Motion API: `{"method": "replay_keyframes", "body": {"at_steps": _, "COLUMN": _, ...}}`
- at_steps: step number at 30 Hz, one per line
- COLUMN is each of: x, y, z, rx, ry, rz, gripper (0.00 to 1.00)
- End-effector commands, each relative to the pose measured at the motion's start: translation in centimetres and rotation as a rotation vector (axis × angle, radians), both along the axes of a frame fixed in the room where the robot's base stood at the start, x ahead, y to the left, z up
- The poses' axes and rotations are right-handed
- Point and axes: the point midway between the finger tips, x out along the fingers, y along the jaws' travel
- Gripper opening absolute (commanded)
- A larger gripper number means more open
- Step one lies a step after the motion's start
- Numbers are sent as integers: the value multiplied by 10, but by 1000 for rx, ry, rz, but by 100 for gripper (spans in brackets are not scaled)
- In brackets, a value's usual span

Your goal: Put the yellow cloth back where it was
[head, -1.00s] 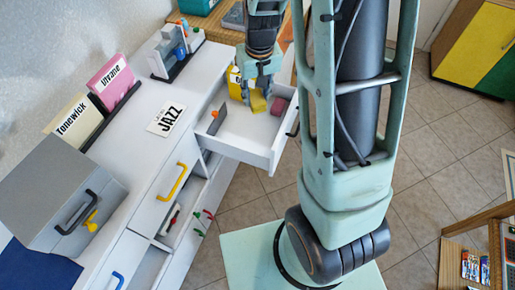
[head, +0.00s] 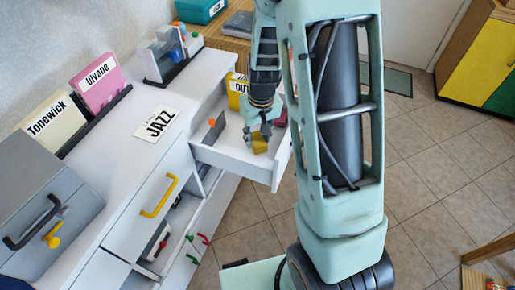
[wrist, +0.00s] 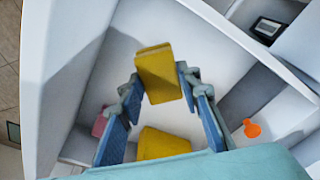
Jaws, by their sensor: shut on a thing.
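The yellow cloth (head: 261,144) is a small folded block between my fingertips inside the open white drawer (head: 233,161). My gripper (head: 258,133) is shut on it. In the wrist view, the cloth (wrist: 156,68) sits tilted between the blue-padded fingers of my gripper (wrist: 160,84). I cannot tell whether its lower edge touches the drawer floor. A yellow box with black lettering (head: 236,88) stands behind the gripper in the drawer. It also shows in the wrist view (wrist: 163,146) near the gripper's base.
The drawer also holds an orange item (head: 212,122) at the left and a pink item (head: 281,116) at the right, partly hidden by my arm. The drawer walls stand close around my gripper.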

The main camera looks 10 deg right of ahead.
Motion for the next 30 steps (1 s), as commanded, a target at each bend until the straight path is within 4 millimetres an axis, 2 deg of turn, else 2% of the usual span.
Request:
{"method": "replay_keyframes", "body": {"at_steps": 5, "x": -1, "y": 0, "z": -15, "rx": 0, "ry": 1, "rz": 0, "gripper": 5}}
{"method": "replay_keyframes", "body": {"at_steps": 10, "x": -1, "y": 0, "z": -40, "rx": 1, "ry": 2, "rz": 0, "gripper": 5}}
{"method": "replay_keyframes", "body": {"at_steps": 22, "x": 0, "y": 0, "z": -46, "rx": 0, "ry": -1, "rz": 0, "gripper": 5}}
{"method": "replay_keyframes", "body": {"at_steps": 23, "x": 0, "y": 0, "z": -45, "rx": 0, "ry": -1, "rz": 0, "gripper": 34}}
{"method": "replay_keyframes", "body": {"at_steps": 27, "x": 0, "y": 0, "z": -45, "rx": 0, "ry": -1, "rz": 0, "gripper": 49}}
{"method": "replay_keyframes", "body": {"at_steps": 30, "x": 0, "y": 0, "z": -45, "rx": 0, "ry": -1, "rz": 0, "gripper": 49}}
